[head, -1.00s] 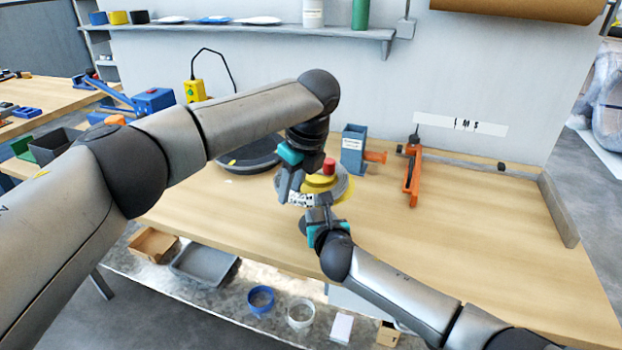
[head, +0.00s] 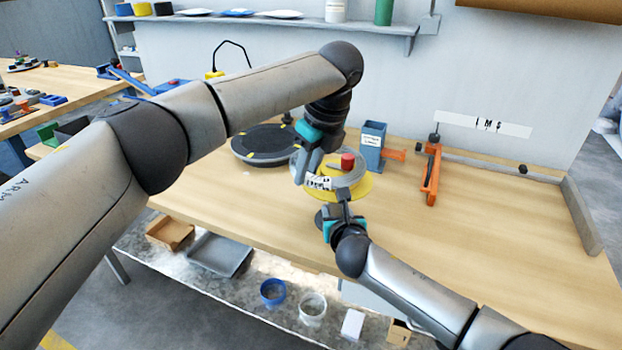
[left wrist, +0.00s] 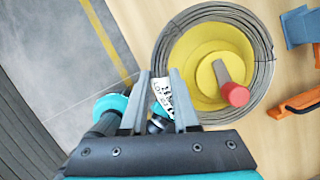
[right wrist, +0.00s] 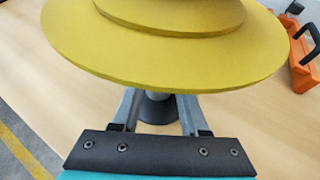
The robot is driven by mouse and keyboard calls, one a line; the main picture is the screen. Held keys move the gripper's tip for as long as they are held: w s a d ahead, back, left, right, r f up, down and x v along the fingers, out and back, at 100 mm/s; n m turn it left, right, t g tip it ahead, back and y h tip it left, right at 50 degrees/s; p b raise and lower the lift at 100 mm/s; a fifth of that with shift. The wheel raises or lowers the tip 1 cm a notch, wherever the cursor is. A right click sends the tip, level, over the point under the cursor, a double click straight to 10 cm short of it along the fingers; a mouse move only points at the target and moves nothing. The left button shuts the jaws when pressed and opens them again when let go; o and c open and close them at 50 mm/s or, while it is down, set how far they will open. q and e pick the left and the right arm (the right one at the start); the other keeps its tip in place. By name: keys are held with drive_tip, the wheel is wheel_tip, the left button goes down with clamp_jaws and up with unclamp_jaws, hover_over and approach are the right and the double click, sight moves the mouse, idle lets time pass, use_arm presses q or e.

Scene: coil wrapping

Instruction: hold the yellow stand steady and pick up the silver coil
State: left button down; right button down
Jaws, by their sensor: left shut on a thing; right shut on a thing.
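The silver coil (head: 345,181) is a grey wire ring with a white printed label. It surrounds the upper part of the yellow stand, whose post has a red tip (head: 347,161). My left gripper (head: 303,172) is shut on the coil's near-left side; the label shows between its fingers in the left wrist view (left wrist: 165,97). The coil sits above the stand's wide yellow flange (head: 358,190). In the right wrist view the flange (right wrist: 170,65) has no coil on it. My right gripper (head: 343,198) is shut on the stand's stem under the flange; the grip is partly hidden.
A round black turntable (head: 262,148) stands behind left. A blue-grey holder (head: 373,145) and an orange clamp (head: 431,175) stand behind right. Bins and rolls lie on the shelf below the front edge.

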use_arm(q)
wheel_tip(320, 180, up, 7)
drive_tip(key=shift+d+r, duration=0.1)
drive_tip(key=shift+r, duration=0.05)
use_arm(e)
drive_tip(key=shift+f, duration=0.1)
use_arm(q)
drive_tip(key=shift+w, duration=0.1)
use_arm(e)
drive_tip(key=shift+c, duration=2)
unclamp_jaws()
drive_tip(key=shift+o, duration=0.3)
drive_tip(key=shift+s, duration=0.1)
